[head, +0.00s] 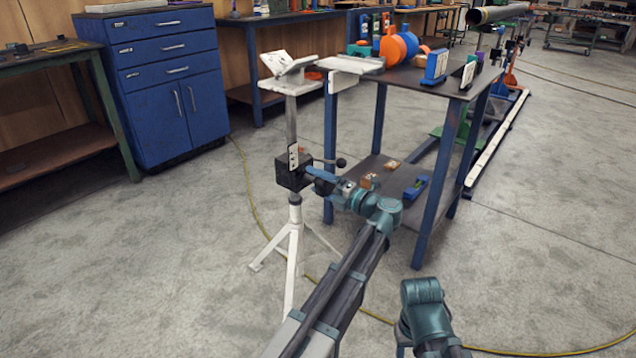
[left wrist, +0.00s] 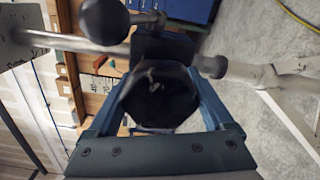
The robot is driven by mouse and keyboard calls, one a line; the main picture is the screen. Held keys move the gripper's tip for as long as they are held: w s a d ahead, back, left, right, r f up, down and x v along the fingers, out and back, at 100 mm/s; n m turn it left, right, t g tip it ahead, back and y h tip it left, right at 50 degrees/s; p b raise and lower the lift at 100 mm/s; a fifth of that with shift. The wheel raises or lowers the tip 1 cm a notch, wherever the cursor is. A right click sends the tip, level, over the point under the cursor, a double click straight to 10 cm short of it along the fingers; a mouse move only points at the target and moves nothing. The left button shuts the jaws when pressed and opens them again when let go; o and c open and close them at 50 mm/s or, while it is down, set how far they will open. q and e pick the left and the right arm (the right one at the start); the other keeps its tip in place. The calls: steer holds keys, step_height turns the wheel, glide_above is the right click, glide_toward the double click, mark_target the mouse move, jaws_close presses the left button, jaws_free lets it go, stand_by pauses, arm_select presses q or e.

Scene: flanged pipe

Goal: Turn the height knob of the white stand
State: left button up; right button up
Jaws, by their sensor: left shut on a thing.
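The white stand (head: 295,240) is upright on tripod legs, with a V-shaped head (head: 290,72) on top of a grey post. A black block sits around the post at mid height. My left gripper (head: 312,174) reaches this block from the right. In the left wrist view, the dark height knob (left wrist: 158,98) lies between the two blue fingers, and my left gripper (left wrist: 160,105) is shut on it. In the head view the gripper hides the knob. A bar with a black ball end (left wrist: 105,20) is beside the knob. My right gripper is out of view.
A blue-legged table (head: 440,92) with several coloured parts stands close to the right of the stand. Its lower shelf (head: 410,205) is just behind my left wrist. A blue cabinet (head: 165,85) is at the back left. A yellow cable (head: 252,190) lies on the otherwise open floor.

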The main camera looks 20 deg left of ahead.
arm_select(q)
steer(key=shift+m, duration=0.4)
steer(key=o, duration=1.1)
